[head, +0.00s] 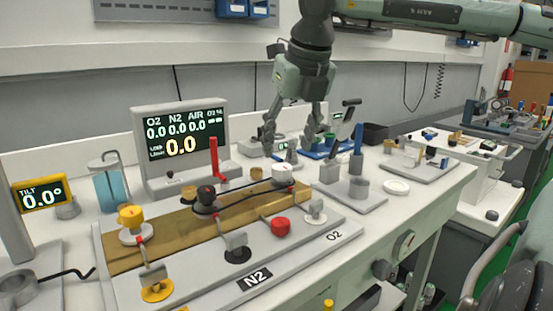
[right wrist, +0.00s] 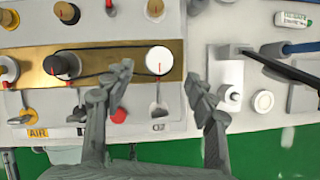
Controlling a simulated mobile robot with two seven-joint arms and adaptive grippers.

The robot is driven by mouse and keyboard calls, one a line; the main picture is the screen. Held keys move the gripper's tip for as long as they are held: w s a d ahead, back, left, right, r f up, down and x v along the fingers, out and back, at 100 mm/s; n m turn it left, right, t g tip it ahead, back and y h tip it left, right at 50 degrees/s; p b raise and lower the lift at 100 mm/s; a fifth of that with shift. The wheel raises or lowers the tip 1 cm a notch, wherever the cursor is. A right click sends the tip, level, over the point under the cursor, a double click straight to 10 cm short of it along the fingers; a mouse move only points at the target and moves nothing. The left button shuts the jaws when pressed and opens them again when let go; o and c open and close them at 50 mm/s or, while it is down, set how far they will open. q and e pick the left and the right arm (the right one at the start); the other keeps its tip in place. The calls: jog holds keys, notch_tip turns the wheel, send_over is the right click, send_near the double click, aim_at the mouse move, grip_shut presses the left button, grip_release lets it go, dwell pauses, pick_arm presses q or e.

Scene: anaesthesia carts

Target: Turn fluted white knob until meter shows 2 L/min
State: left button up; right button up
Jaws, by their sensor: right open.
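The fluted white knob (head: 282,174) sits at the right end of the brass panel (head: 160,238), on the O2 side. It also shows in the right wrist view (right wrist: 159,60) with a red mark on its face. The meter (head: 181,134) at the back of the table reads 0.0 under O2, N2 and AIR, with a large 0.0 below. My right gripper (head: 290,142) is open and empty above the knob; in the right wrist view its fingertips (right wrist: 160,84) lie to either side of and below the knob, apart from it. My left gripper is not in view.
A black knob (head: 206,194) is joined to the white knob's base by a dark belt. A yellow knob (head: 130,215) and red knob (head: 280,226) are nearby. A post with a black lever (head: 346,118) stands right of the gripper. A white disc (head: 396,186) lies farther right.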

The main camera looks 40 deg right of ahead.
aim_at(282, 167)
jog(key=shift+x, duration=2.75)
jog(key=c, duration=1.2)
